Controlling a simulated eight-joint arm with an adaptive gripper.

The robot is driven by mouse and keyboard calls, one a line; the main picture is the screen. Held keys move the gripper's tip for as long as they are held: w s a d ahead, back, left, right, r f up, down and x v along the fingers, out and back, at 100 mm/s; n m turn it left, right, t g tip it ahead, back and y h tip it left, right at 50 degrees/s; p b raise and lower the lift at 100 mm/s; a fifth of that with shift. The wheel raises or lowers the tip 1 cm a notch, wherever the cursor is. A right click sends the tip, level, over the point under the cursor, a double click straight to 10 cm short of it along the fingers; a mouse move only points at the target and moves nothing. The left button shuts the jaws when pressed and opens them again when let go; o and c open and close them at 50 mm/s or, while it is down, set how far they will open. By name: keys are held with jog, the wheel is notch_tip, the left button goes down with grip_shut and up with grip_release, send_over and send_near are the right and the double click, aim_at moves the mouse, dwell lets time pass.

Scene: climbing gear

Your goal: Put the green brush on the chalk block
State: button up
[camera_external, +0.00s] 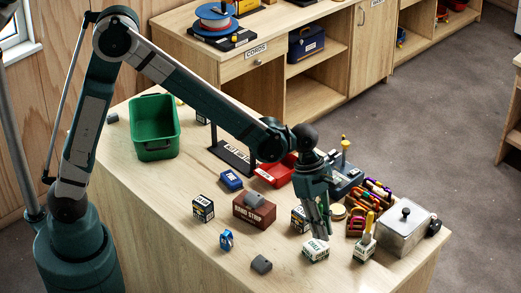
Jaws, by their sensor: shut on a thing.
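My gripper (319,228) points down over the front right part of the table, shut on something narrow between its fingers. That thing is small and mostly hidden by the fingers; it appears to be the green brush, though its colour blends with my teal gripper. A white block with dark lettering, which looks like the chalk block (316,252), lies directly below the fingertips. I cannot tell whether the held thing touches it.
A brown box (253,211) lies to the left, with a grey piece on top. A green bin (154,150) stands farther left.

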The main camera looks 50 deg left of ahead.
jog(key=shift+f, duration=0.25)
jog(key=shift+f, duration=2)
jog(key=shift+f, duration=0.15)
jog(key=o, duration=0.8)
jog(key=shift+r, duration=0.2)
jog(key=shift+v, duration=5.95)
jog(key=shift+a, duration=0.1)
